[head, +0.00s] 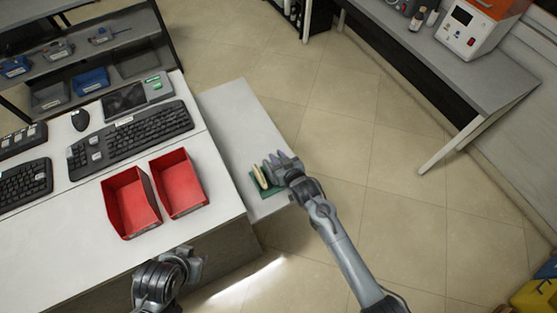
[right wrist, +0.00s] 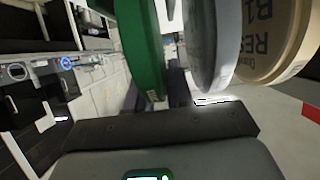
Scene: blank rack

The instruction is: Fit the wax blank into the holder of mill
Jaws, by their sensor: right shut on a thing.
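My right gripper (head: 280,163) is over the small side table, at the row of upright discs. In the right wrist view its jaws are around a green disc (right wrist: 146,45), which appears to be the wax blank; the fingers are mostly hidden. Beside it stand a white-grey disc (right wrist: 205,42) and a beige disc with dark lettering (right wrist: 270,38). The beige disc also shows in the head view (head: 260,177). A white machine with an orange top (head: 466,32) stands on the far right bench; I cannot make out a holder. My left gripper (head: 194,264) is low in the head view, its opening unclear.
Two red bins (head: 132,205) (head: 180,187) and keyboards (head: 130,140) are on the white desk (head: 225,190). A green base (head: 263,189) lies under the discs on the side table (head: 235,112). Tiled floor (head: 350,120) lies clear between it and the right bench (head: 500,80).

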